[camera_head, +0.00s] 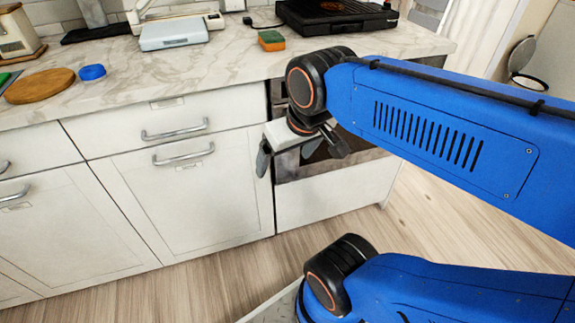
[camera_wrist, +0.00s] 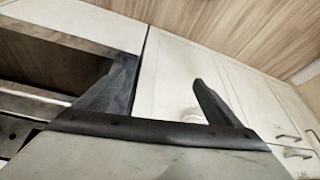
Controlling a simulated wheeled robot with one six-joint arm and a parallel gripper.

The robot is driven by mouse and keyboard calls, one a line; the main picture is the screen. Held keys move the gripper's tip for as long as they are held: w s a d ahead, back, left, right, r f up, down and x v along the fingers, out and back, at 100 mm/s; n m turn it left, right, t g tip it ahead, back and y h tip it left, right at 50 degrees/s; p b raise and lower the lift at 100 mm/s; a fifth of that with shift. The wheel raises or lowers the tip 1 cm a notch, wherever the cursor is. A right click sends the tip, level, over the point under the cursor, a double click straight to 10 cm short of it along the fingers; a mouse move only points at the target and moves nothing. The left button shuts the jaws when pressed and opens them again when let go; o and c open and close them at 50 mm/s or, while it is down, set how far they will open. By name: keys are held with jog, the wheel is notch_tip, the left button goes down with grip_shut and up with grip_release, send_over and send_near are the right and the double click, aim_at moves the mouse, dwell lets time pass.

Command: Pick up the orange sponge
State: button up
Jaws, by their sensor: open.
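The orange sponge (camera_head: 271,40) lies on the marble counter (camera_head: 225,62), near its back part and in front of the black appliance. My gripper (camera_head: 302,158) hangs in front of the cabinets, below the counter's front edge and well below the sponge. Its two dark fingers are spread and empty. In the wrist view my gripper (camera_wrist: 160,92) shows the fingers apart with cabinet fronts and an oven behind them. The sponge is not in the wrist view.
A kitchen scale (camera_head: 173,34) stands left of the sponge and a black grill-like appliance (camera_head: 337,15) behind it to the right. A round wooden board (camera_head: 40,85) and a blue lid-like disc (camera_head: 92,72) lie at the left. Cabinet handles (camera_head: 184,153) stick out near my gripper.

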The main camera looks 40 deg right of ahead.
jog(key=shift+s+a+f+n, duration=0.1)
jog(key=shift+s+f+n, duration=0.3)
jog(key=shift+f, duration=0.45)
jog(key=shift+o, duration=0.5)
jog(key=shift+s, duration=0.1)
notch_tip(320, 180, up, 36)
jog(key=n+g, duration=0.5)
jog(key=n, duration=1)
send_over(271, 35)
notch_tip(271, 35, down, 17)
jog(key=shift+r, duration=0.1)
jog(key=shift+c, duration=0.3)
jog(key=c, duration=1.1)
